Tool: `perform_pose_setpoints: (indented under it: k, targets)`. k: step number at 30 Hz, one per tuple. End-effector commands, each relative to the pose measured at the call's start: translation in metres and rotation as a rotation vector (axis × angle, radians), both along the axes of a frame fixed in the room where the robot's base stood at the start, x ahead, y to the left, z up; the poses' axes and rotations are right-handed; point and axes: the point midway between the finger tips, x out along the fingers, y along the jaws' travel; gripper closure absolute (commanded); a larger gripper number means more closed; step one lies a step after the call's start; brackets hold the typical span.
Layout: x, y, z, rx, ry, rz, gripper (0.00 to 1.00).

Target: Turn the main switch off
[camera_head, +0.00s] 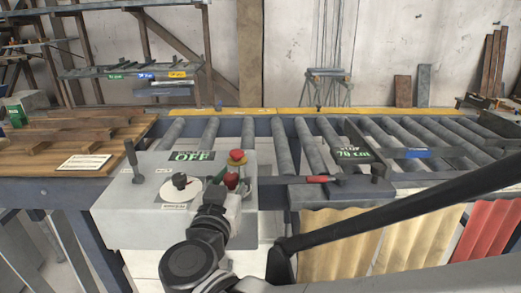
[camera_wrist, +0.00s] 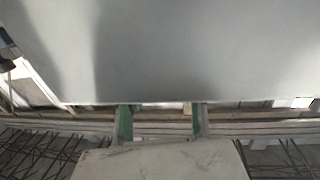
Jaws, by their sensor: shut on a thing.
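The grey control box (camera_head: 125,215) stands at the left end of the roller line. No label names the main switch legibly. My gripper (camera_head: 229,181) is at the box's right side, its fingers around the lower red knob as far as the head view shows. In the wrist view my gripper (camera_wrist: 161,120) has its green-sided fingers apart before a large grey surface; the held thing is hidden there.
An upright dark lever (camera_head: 133,160) stands on the box's left corner. A red-handled lever (camera_head: 310,179) and a sign reading 70 cm (camera_head: 353,154) are right of the box. A wooden table (camera_head: 60,180) is left, and grey rollers (camera_head: 285,150) run behind.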

Motion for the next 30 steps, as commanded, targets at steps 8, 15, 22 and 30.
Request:
perform_pose_setpoints:
  k: [8, 15, 22, 30]
  targets:
    - [0.0, 0.0005, -0.0009, 0.001, 0.001, -0.101, 1.0]
    - [-0.0001, -0.0001, -0.0006, 0.001, 0.001, -0.127, 1.0]
    - [0.0, -0.0003, -0.0004, 0.001, 0.001, -0.128, 1.0]
    - [0.0002, -0.0003, -0.0003, 0.001, 0.001, -0.128, 0.56]
